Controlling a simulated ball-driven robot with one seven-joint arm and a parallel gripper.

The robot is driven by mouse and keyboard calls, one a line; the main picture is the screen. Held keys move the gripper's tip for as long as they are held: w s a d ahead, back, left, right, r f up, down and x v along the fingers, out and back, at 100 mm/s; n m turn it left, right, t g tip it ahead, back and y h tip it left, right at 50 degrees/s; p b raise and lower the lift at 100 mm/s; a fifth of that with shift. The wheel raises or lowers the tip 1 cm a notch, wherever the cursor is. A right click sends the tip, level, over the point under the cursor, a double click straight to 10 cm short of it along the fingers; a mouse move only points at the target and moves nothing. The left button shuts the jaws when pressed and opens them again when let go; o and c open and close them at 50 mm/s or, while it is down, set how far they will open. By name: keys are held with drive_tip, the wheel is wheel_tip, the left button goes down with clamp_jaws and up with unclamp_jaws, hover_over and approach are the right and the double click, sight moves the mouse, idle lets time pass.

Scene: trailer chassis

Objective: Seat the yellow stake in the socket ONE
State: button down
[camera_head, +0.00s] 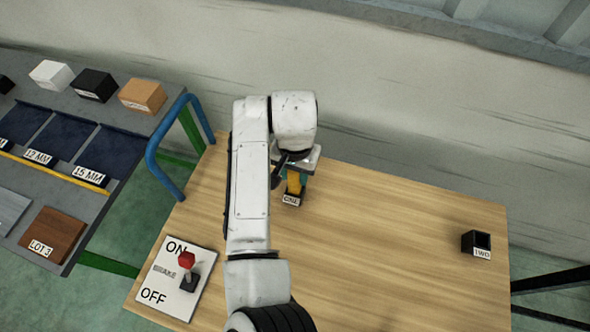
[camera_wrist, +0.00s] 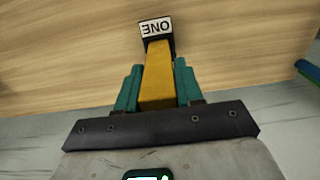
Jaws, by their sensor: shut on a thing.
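The yellow stake (camera_wrist: 158,80) is between the green fingers of my gripper (camera_wrist: 158,88) in the wrist view. My gripper is shut on it. The far end of the stake meets the dark socket labelled ONE (camera_wrist: 156,27); I cannot tell how deep it sits. In the head view the stake (camera_head: 294,184) shows below my gripper (camera_head: 294,177), over the socket ONE (camera_head: 291,199) on the wooden table. My arm hides part of the stake and gripper.
Socket TWO (camera_head: 476,242) stands empty at the table's right. A brake panel (camera_head: 172,283) with a red-knobbed lever (camera_head: 187,262) is at front left. A blue rail (camera_head: 157,150) rises at the left edge. A grey rack (camera_head: 108,120) holds blocks. The table's middle right is clear.

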drive_tip(key=shift+f+b, duration=0.5)
drive_tip(key=shift+f, duration=0.55)
drive_tip(key=c, duration=0.6)
unclamp_jaws()
drive_tip(key=shift+c, duration=0.2)
drive_tip(key=shift+r, duration=0.1)
wheel_tip(320, 180, up, 11)
drive_tip(key=shift+f+b, duration=0.15)
drive_tip(key=shift+b, duration=0.55)
